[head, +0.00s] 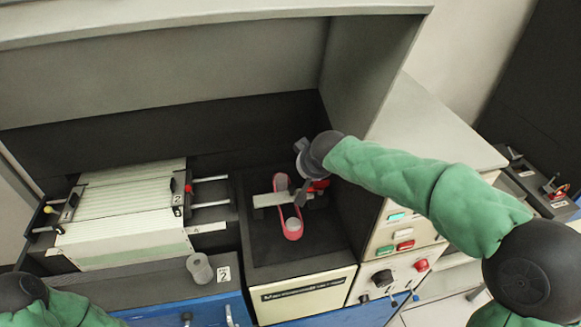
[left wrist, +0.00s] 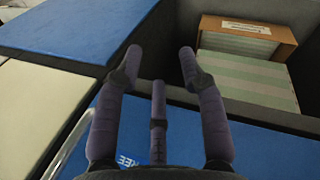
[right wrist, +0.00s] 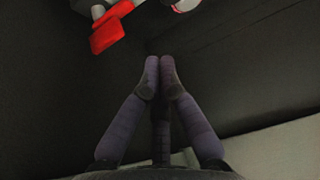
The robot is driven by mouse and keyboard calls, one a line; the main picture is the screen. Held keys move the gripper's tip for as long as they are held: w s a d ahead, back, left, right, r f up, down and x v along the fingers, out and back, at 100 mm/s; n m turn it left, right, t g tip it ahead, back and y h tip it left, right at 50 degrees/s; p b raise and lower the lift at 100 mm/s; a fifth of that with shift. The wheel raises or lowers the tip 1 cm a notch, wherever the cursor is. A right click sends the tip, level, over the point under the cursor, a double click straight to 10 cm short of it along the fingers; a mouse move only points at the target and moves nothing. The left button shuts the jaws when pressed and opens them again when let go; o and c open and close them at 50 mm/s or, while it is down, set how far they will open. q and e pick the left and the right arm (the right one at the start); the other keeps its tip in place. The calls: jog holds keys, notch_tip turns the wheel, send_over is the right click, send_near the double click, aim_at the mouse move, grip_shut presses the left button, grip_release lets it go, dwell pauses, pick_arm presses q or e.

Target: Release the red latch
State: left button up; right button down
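The red latch (head: 319,184) is a small red block at the right end of a pale crossbar (head: 268,199) in the dark bay. It shows large at the upper left of the right wrist view (right wrist: 107,34). My right gripper (right wrist: 164,62) has its fingertips together with nothing between them. Its tips are below and right of the latch in that view, apart from it. In the head view it reaches down over the bar and hides part of that area. My left gripper (left wrist: 159,52) is open and empty, over blue panels; its fingers do not show in the head view.
A pink-red elongated ring (head: 292,233) lies under the crossbar. A long stack of cards (head: 125,235) fills the left bay. A grey cylinder (head: 199,268) stands on the front ledge. A button panel (head: 400,245) is at right. The bay's right wall is close to my right arm.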

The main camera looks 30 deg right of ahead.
aim_at(318, 188)
jog(key=shift+w+d+r, duration=0.1)
jog(key=shift+w+r, duration=0.05)
jog(key=shift+r, duration=0.05)
jog(key=b+x, duration=0.1)
jog(key=x, duration=0.9)
jog(key=shift+b, duration=0.3)
jog(key=shift+s+a, duration=0.25)
jog(key=shift+s, duration=0.7)
jog(key=shift+s+a, duration=0.25)
jog(key=shift+s, duration=0.7)
jog(key=shift+s+a+b, duration=0.1)
jog(key=shift+s+b, duration=0.15)
jog(key=shift+b, duration=0.35)
